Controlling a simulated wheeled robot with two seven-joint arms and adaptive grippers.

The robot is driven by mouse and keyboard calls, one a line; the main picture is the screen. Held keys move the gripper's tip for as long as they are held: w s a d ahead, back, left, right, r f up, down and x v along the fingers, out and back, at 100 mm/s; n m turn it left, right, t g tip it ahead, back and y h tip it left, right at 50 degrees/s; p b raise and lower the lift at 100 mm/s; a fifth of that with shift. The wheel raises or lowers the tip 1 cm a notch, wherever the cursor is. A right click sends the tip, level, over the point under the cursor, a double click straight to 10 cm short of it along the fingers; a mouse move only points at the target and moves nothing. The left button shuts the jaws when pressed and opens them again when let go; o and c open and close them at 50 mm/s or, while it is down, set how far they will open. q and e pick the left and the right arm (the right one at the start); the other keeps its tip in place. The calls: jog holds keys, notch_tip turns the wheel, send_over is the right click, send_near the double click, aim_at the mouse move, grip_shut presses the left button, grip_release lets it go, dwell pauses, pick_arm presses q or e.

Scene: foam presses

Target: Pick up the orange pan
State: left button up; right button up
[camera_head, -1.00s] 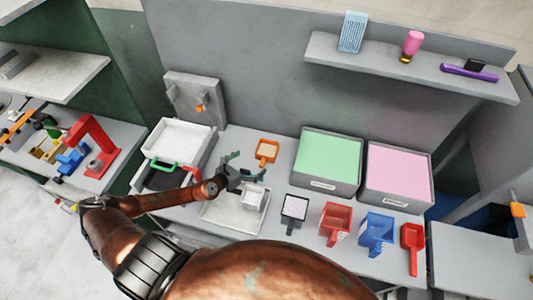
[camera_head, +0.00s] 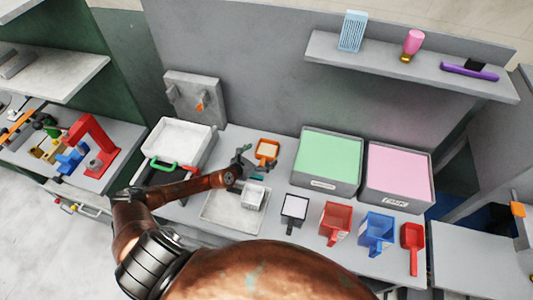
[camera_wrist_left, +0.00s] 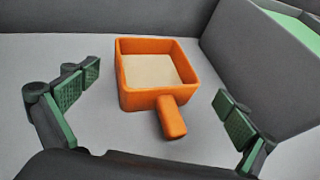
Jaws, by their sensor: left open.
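The orange pan (camera_head: 267,151) is a small square pan on the grey table, left of the green-filled bin. In the left wrist view the pan (camera_wrist_left: 158,85) stands upright with a pale inside, and its short handle points toward my gripper. My left gripper (camera_head: 252,164) is open and empty close to the pan on its near-left side. In the left wrist view its fingers (camera_wrist_left: 160,100) are spread wide, one on each side of the pan and handle, with gaps to both. My right gripper is not in view.
Bins with green (camera_head: 330,157) and pink (camera_head: 398,174) filling stand to the right. A white-lined container (camera_head: 180,142) is at left. Several scoops and pans line the front edge at right.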

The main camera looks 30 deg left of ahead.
pick_arm(q)
jog(key=shift+s+f, duration=0.1)
jog(key=c, duration=2)
